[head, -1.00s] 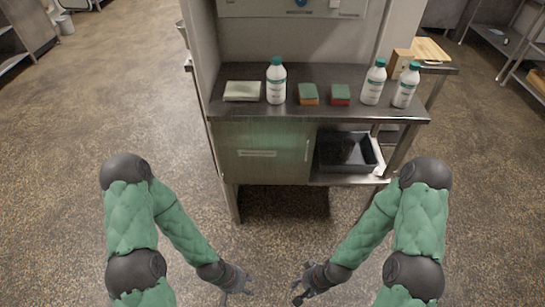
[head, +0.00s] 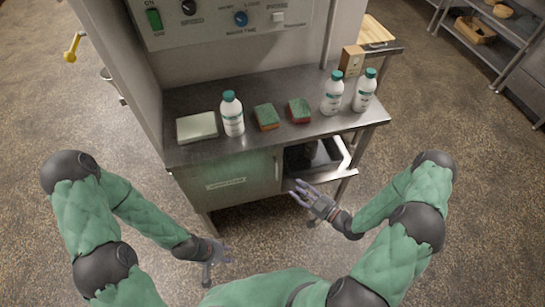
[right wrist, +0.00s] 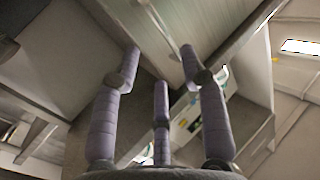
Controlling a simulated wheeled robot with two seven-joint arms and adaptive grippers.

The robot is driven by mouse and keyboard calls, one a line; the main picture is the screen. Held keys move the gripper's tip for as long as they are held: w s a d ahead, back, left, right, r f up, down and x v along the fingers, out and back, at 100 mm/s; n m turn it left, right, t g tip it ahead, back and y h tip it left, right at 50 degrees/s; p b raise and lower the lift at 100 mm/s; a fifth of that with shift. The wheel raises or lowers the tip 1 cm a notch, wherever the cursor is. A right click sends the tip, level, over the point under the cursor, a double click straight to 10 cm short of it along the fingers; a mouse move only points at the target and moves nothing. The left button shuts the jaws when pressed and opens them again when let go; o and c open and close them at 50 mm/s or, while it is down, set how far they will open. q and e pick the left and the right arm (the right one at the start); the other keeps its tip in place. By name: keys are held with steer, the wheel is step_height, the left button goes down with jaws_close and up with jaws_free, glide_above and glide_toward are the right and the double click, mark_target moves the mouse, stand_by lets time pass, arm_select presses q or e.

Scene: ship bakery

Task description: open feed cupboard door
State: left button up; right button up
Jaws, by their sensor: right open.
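The feed cupboard door (head: 228,182) is a greenish-grey panel with a label, under the left part of the steel counter. It looks shut. Its upright bar handle (head: 277,168) is near its right edge. My right gripper (head: 306,191) is open and empty, just right of and in front of the handle, apart from it in the head view. In the right wrist view its spread lavender fingers (right wrist: 162,75) point towards a pale panel (right wrist: 215,35) with a thin bar (right wrist: 158,25). My left gripper (head: 219,254) hangs low in front of the cupboard; its finger opening is unclear.
The counter (head: 200,152) bears a pale green pad (head: 196,127), a bottle (head: 232,115), two sponges (head: 267,117) and two more bottles (head: 333,92). An open bay with a dark tray (head: 305,158) is right of the door. The floor (head: 480,200) at right is clear.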

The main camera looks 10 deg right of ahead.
steer(key=shift+y, duration=0.3)
steer(key=x, duration=0.3)
steer(key=b+x, duration=0.1)
steer(key=x, duration=0.3)
steer(key=b+x, duration=0.1)
steer(key=x, duration=0.2)
steer(key=shift+w+a+r, duration=0.1)
steer(key=shift+w+r, duration=0.2)
steer(key=shift+r, duration=0.1)
jaws_close()
